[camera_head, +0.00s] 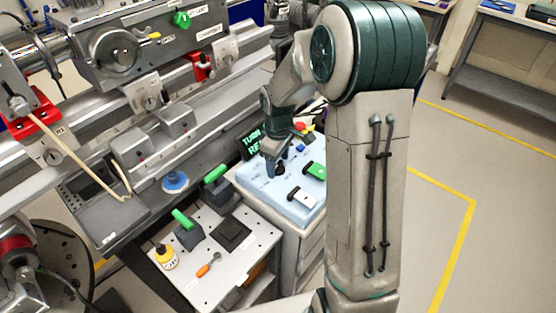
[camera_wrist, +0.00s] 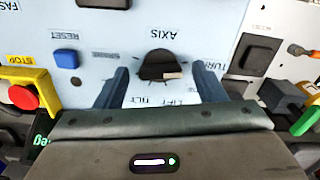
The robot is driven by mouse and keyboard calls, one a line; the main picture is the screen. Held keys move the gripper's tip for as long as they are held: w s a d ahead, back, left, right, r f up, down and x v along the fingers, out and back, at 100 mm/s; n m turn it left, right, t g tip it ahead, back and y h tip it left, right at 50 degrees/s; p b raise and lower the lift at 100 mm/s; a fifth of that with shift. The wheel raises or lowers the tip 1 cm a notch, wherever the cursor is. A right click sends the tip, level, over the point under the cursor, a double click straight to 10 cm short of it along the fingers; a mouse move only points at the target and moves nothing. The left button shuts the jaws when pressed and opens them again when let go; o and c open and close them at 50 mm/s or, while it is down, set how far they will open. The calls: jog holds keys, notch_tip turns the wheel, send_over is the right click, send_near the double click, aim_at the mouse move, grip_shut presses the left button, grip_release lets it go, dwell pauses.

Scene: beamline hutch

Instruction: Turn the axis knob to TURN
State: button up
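The axis knob (camera_wrist: 158,65) is black and sits on a pale blue panel, below the upside-down word AXIS in the wrist view. A pale mark shows on its lower right side; I cannot tell exactly which label it points to. The TURN label (camera_wrist: 208,67) is right of the knob, partly behind a finger. LIFT and TILT are below it. My gripper (camera_wrist: 162,78) is open, one finger on each side of the knob, with gaps visible. In the head view my gripper (camera_head: 272,160) is down at the pale blue control box (camera_head: 262,187), and largely hides the knob.
The wrist view shows a blue RESET button (camera_wrist: 67,58) and a red STOP button (camera_wrist: 23,97) on yellow at left, and a black switch (camera_wrist: 258,53) at right. A screen (camera_head: 251,144) with green text stands behind the box. A perforated cart top (camera_head: 207,290) holds tools at left.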

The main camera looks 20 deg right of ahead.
aim_at(278, 164)
notch_tip(278, 164, up, 14)
dwell(0.6)
jog(key=shift+f, duration=0.1)
jog(key=s+m+t+p, duration=0.1)
jog(key=s+m, duration=0.8)
jog(key=s, duration=1.2)
jog(key=shift+a+r+m+t, duration=0.15)
jog(key=shift+r+m+t, duration=0.25)
jog(key=shift+t, duration=0.5)
